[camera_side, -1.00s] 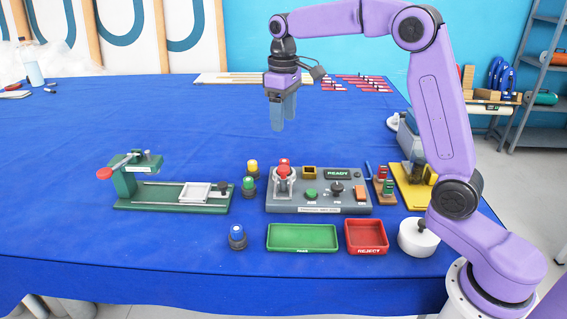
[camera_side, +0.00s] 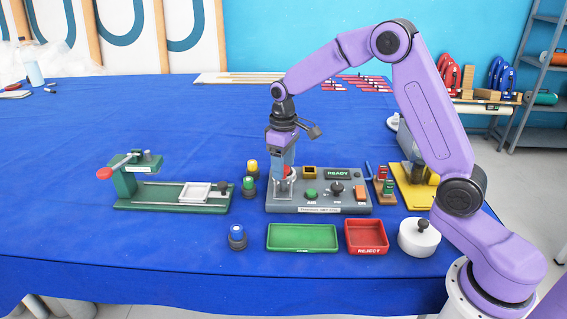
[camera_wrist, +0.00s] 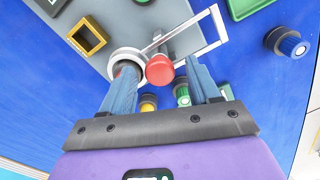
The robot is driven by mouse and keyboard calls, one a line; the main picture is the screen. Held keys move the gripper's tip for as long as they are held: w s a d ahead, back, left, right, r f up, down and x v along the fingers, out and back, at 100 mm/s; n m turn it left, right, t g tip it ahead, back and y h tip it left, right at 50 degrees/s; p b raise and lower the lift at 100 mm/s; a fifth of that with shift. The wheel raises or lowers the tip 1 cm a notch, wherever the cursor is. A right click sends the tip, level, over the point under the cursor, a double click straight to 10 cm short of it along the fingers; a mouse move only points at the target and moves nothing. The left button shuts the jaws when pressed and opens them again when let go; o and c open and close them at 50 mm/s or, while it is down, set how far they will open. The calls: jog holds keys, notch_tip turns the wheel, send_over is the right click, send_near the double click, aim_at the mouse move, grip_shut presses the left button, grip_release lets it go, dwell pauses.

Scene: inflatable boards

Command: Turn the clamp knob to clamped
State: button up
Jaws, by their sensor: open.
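A grey control panel (camera_side: 320,208) stands mid-table in the side view, with a green READY display (camera_side: 338,174). At its left end is a round grey fixture with a red knob (camera_wrist: 160,69), a pale ring (camera_wrist: 113,60) and a rectangular wire frame (camera_wrist: 213,42). My gripper (camera_side: 284,176) points down over this fixture and hides much of it. In the wrist view my open fingers (camera_wrist: 161,66) stand either side of the red knob; contact cannot be told. A black knob (camera_side: 337,187) sits right of a green button (camera_side: 311,193). The knob labels are too small to read.
A green tray (camera_side: 302,249) and a red REJECT tray (camera_side: 366,249) lie in front. Yellow (camera_side: 252,168), green (camera_side: 248,184) and blue (camera_side: 237,236) capped parts stand to the left. A green slide fixture (camera_side: 160,205) is further left. The table behind is mostly clear.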

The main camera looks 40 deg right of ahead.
jog(key=c, duration=1)
jog(key=shift+c, duration=0.2)
jog(key=shift+m, duration=0.3)
jog(key=m, duration=0.3)
jog(key=shift+m, duration=0.3)
jog(key=m, duration=0.4)
jog(key=shift+m, duration=0.3)
jog(key=m, duration=0.4)
jog(key=shift+m, duration=2.6)
